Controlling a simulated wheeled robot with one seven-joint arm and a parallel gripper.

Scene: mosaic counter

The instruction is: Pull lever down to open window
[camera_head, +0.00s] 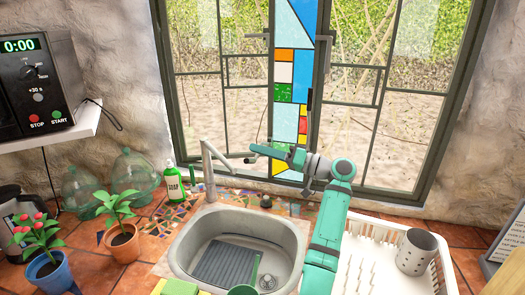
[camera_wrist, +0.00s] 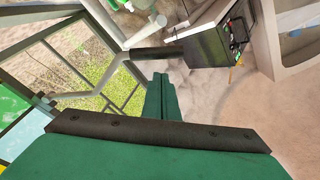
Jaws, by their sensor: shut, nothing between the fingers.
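The window (camera_head: 350,90) has dark metal frames and a stained-glass strip (camera_head: 285,60) down its middle. My gripper (camera_head: 254,148) is shut and empty, pointing left across the lower window, below and left of that piece. A gap shows between them. In the wrist view the green fingers (camera_wrist: 162,95) are together with nothing between them.
A faucet (camera_head: 215,155) stands just left of and below my gripper, over the sink (camera_head: 190,245). A white dish rack (camera_head: 380,265) with a grey cup (camera_head: 416,252) is at right. A soap bottle (camera_head: 173,184), glass jugs (camera_head: 130,172) and potted plants (camera_head: 122,238) stand left.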

